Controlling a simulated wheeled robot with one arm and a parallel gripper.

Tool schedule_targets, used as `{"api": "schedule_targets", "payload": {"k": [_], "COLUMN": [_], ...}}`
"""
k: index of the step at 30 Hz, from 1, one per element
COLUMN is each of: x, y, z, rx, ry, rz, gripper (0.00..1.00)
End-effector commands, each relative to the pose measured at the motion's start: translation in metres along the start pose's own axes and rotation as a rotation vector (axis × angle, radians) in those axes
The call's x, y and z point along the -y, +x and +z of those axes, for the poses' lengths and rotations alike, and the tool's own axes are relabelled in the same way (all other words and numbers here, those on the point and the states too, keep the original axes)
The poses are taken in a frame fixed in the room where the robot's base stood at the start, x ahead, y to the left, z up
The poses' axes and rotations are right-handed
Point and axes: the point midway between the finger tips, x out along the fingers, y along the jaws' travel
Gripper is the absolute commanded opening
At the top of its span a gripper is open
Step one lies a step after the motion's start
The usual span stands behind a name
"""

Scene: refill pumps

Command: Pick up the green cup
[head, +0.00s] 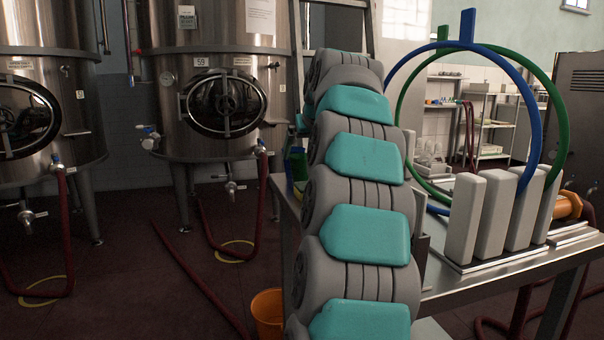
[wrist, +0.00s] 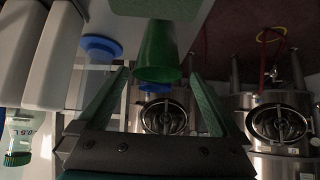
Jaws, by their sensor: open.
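The green cup (wrist: 157,50) is in the upper middle of the wrist view, which looks upside down. Its wider end points down in that picture. My gripper (wrist: 159,73) is open, one finger on each side of the cup's wider end. I see gaps between the fingers and the cup, and nothing is held. In the head view, a green object (head: 298,166), probably the cup, stands at the table's left edge, partly hidden by my arm. My gripper is hidden behind my arm there.
A steel table (head: 470,286) carries pale upright blocks (head: 492,215) and large blue and green rings (head: 535,130) right of my arm. In the wrist view, a blue object (wrist: 100,48) and a bottle (wrist: 20,145) are at left. Steel tanks (head: 210,80) stand behind. An orange bucket (head: 267,310) is on the floor.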

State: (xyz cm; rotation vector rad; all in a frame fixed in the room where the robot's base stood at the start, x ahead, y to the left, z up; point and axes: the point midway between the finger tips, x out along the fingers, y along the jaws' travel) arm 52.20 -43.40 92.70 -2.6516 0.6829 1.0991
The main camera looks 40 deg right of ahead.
Motion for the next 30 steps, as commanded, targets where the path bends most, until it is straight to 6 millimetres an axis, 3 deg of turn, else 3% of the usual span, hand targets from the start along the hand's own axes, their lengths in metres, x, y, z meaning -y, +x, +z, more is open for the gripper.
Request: {"api": "schedule_targets", "payload": {"k": [10,18,30], "x": [-0.004,-0.004,-0.004], "y": [0.045,0.049,0.048], "z": [-0.002,-0.002,-0.002], "rx": [0.004,0.001,0.0], "ry": [0.001,0.001,0.001], "rz": [0.0,0.0,0.0], "gripper": [1.0,0.99,0.54]}}
